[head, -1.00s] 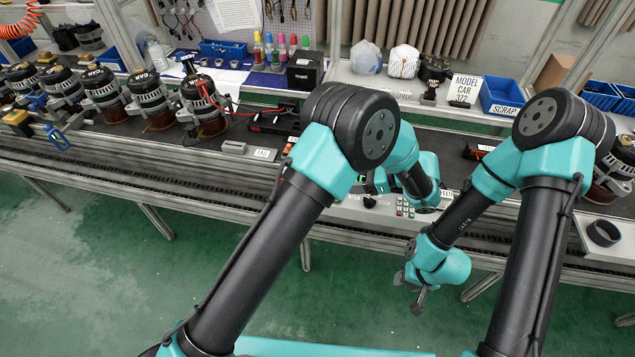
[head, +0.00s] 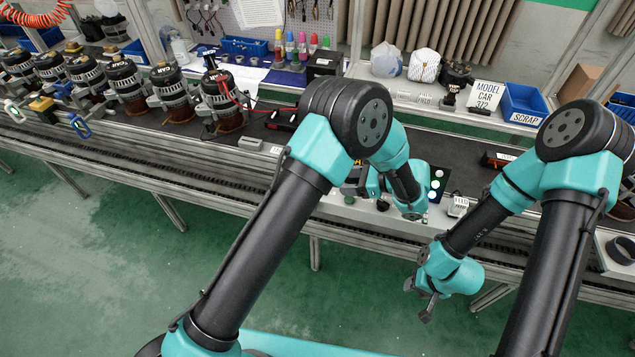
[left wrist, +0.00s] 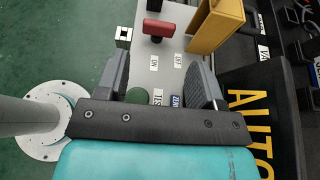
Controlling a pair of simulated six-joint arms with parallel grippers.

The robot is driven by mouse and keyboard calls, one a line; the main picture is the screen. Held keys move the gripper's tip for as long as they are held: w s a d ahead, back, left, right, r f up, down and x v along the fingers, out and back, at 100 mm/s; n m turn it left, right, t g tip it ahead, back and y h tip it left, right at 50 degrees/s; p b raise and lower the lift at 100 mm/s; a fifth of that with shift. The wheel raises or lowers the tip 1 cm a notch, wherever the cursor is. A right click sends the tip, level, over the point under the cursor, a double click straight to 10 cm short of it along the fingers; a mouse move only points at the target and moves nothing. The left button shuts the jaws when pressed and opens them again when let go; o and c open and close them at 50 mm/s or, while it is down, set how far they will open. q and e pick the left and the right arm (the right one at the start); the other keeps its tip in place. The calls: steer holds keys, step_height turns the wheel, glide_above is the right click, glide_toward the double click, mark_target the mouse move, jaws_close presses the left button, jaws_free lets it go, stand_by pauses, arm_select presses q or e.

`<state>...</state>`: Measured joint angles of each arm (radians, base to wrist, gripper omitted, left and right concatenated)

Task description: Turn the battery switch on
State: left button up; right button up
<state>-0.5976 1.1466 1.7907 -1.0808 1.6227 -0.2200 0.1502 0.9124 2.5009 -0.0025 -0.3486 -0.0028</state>
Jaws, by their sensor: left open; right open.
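The battery switch, a red handle (left wrist: 158,30) on a grey plate, shows at the top of the left wrist view. ON and OFF labels lie on the plate just below it. My left gripper (left wrist: 162,88) is open and empty, its two fingers on either side of the labels. The red handle is beyond the fingertips and apart from them. In the head view the left gripper and the switch are largely hidden behind my left arm. My right gripper (head: 420,298) is open and empty, low in front of the bench edge.
A yellow block-like part (left wrist: 215,25) stands close to the right of the red handle. A small black-and-white marker (left wrist: 124,36) is at the left. A button panel (head: 437,182) is on the bench. Several alternators (head: 222,100) line the left; the blue scrap bin (head: 523,103) is at the back.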

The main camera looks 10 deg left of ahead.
arm_select(q)
steer(key=x, duration=1)
steer(key=shift+a+f, duration=0.15)
steer(key=shift+a, duration=0.1)
steer(key=c, duration=0.7)
steer(key=shift+o, duration=0.2)
